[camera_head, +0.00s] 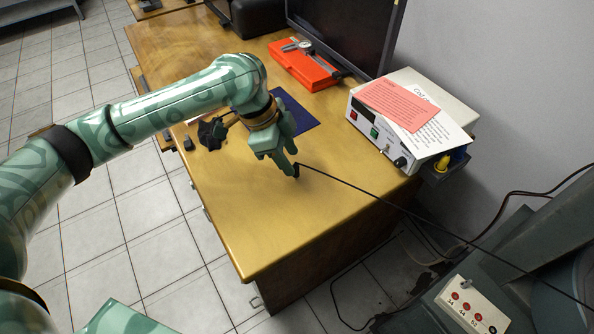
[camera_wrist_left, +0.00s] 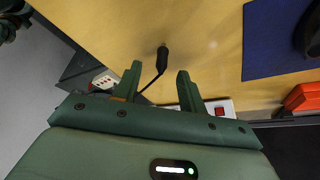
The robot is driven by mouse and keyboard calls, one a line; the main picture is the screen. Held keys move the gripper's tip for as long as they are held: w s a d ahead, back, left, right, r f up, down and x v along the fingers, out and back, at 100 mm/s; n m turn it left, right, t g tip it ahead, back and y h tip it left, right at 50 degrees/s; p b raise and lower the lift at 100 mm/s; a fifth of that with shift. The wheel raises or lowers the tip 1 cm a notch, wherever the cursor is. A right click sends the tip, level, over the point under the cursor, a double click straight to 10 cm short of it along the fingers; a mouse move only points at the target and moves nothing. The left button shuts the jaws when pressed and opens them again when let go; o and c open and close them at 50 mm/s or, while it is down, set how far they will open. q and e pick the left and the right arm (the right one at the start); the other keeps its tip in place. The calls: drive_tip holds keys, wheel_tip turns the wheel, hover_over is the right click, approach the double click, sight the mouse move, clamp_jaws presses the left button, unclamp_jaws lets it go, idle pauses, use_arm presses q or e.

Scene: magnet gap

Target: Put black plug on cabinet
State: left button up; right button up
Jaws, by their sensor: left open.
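The black plug (camera_wrist_left: 163,55) is a small dark cylinder with a thin black cable. In the left wrist view it shows against the wooden desktop, just beyond the gap between my left fingertips (camera_wrist_left: 158,73). In the head view the plug (camera_head: 297,170) is partly hidden by my left gripper (camera_head: 287,168), which reaches down over the desk. The fingers are apart, and the cable passes between them in the wrist view. I cannot tell whether the plug touches a finger. No thing is clearly marked as the cabinet; the wooden desk (camera_head: 255,235) has a closed front below its top. My right gripper is not seen.
A white instrument box (camera_head: 383,148) with papers stands on the desk's right. A red case (camera_head: 303,68), blue mat (camera_head: 296,112) and monitor (camera_head: 345,30) are behind. The cable (camera_head: 400,209) runs right towards a grey machine (camera_head: 520,265). The desk's front is clear.

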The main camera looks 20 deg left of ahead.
sight(293, 165)
use_arm(q)
drive_tip(key=b+x, duration=0.2)
drive_tip(key=x, duration=0.1)
drive_tip(key=b+x, duration=0.1)
drive_tip(key=shift+a+f, duration=0.15)
drive_tip(key=shift+f, duration=0.35)
drive_tip(key=shift+w+f, duration=0.15)
drive_tip(key=shift+f, duration=0.1)
drive_tip(key=shift+r, duration=0.25)
drive_tip(key=c, duration=0.7)
clamp_jaws()
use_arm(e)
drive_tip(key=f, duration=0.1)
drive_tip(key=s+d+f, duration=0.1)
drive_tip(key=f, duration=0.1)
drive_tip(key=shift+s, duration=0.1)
